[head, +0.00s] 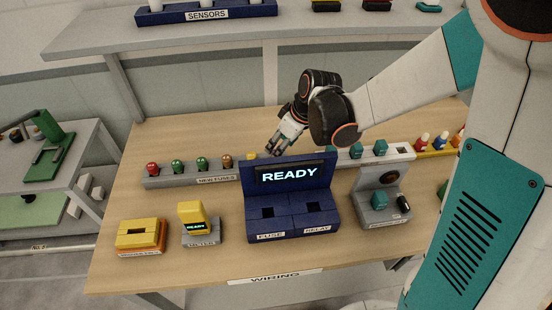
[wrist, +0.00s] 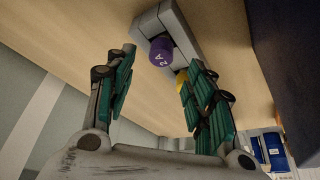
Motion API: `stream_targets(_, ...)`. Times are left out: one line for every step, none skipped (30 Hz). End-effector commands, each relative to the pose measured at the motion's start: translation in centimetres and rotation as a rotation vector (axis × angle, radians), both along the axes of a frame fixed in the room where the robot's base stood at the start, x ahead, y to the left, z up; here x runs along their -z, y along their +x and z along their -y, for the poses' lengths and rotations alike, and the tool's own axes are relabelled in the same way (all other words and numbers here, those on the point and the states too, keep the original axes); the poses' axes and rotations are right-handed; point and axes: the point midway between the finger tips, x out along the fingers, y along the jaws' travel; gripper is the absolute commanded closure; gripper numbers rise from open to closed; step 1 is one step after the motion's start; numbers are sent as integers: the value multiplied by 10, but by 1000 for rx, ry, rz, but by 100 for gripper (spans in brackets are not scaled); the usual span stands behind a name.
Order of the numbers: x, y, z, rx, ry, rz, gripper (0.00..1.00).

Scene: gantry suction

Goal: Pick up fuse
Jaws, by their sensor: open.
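A grey rack labelled NEW FUSES (head: 172,182) holds a row of upright fuses: a red fuse (head: 152,168), two green fuses (head: 178,166), a brown fuse (head: 227,161) and a yellow fuse (head: 252,156). My gripper (head: 277,150) is open above the rack's right end, behind the blue station. In the wrist view, a purple fuse (wrist: 161,52) marked 2 A shows between the tips of my open fingers (wrist: 161,67), apart from both. The yellow fuse (wrist: 181,77) is partly hidden by the right finger. The purple fuse is hidden in the head view.
The blue station (head: 290,224) with FUSE and RELAY sockets and a READY screen stands close in front of my gripper. A yellow meter (head: 194,213), an orange-and-yellow box (head: 141,235) and a grey unit (head: 371,217) stand along the front. A shelf (head: 300,33) hangs behind.

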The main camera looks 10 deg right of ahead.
Motion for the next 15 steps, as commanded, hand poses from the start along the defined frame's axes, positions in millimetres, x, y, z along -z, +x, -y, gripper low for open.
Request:
stream_targets(5,0,0,0,0,0,51)
stream_targets(8,1,-1,0,0,0,51)
stream_targets(13,1,-1,-1,0,0,51)
stream_targets(17,2,-2,-1,0,0,51)
stream_targets(21,3,-3,-1,0,0,51)
stream_targets(28,3,-3,-1,0,0,51)
stream_targets(33,4,-4,-1,0,0,51)
stream_targets(36,5,-5,-1,0,0,51)
stream_targets(41,7,-7,-2,-1,1,51)
stream_targets(44,8,-8,-2,-1,1,51)
stream_targets(46,8,-9,-2,-1,1,51)
stream_targets(48,9,-10,-1,0,0,51)
stream_targets(49,9,-10,-1,0,0,51)
stream_targets(49,9,-10,-1,0,0,51)
stream_targets(48,9,-10,-1,0,0,51)
